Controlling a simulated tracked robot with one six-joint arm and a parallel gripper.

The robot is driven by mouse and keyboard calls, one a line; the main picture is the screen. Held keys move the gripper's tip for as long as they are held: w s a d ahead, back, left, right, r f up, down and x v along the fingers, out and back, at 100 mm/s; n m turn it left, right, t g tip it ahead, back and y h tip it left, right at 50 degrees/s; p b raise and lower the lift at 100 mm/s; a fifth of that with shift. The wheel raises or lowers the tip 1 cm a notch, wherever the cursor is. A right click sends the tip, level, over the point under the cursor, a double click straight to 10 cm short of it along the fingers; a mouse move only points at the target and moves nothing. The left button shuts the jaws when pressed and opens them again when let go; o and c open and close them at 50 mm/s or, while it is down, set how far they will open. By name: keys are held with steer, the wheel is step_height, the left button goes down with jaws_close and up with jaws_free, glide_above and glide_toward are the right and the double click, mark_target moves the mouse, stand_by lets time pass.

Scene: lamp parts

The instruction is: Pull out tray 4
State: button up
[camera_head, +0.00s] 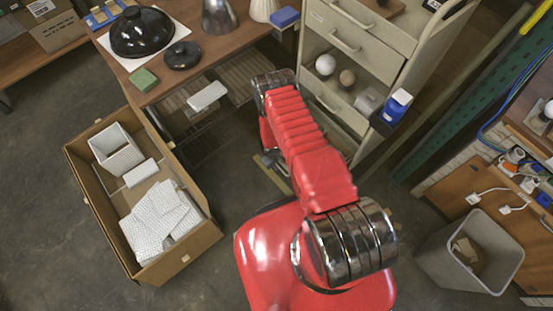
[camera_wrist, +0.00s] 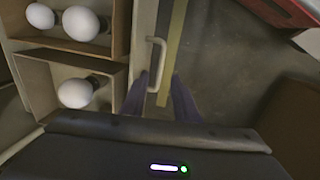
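A cream drawer cabinet (camera_head: 368,58) stands at the upper middle of the head view. The handles of its drawers show there, including a curved one (camera_head: 345,41); no tray numbers are readable. In the wrist view, a pale U-shaped handle (camera_wrist: 153,62) is on a tray front. My gripper (camera_wrist: 160,78) is open, its two dark fingers apart at the near end of this handle, which lies between them in the picture. I cannot tell whether they touch it. In the head view my red arm hides the gripper and part of the lower trays.
White bulbs (camera_wrist: 80,23) lie in open compartments left of the handle. A cardboard box (camera_head: 191,243) holds white packages on the floor. A wooden table (camera_head: 212,55) with lamp parts stands left of the cabinet, a grey bin (camera_head: 437,262) at right. Floor is clear at lower left.

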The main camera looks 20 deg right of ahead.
step_height(320, 180, up, 7)
steer(key=a, duration=0.1)
steer(key=shift+s, duration=0.25)
steer(key=shift+a+f, duration=0.1)
steer(key=shift+f, duration=0.05)
stand_by(0.6)
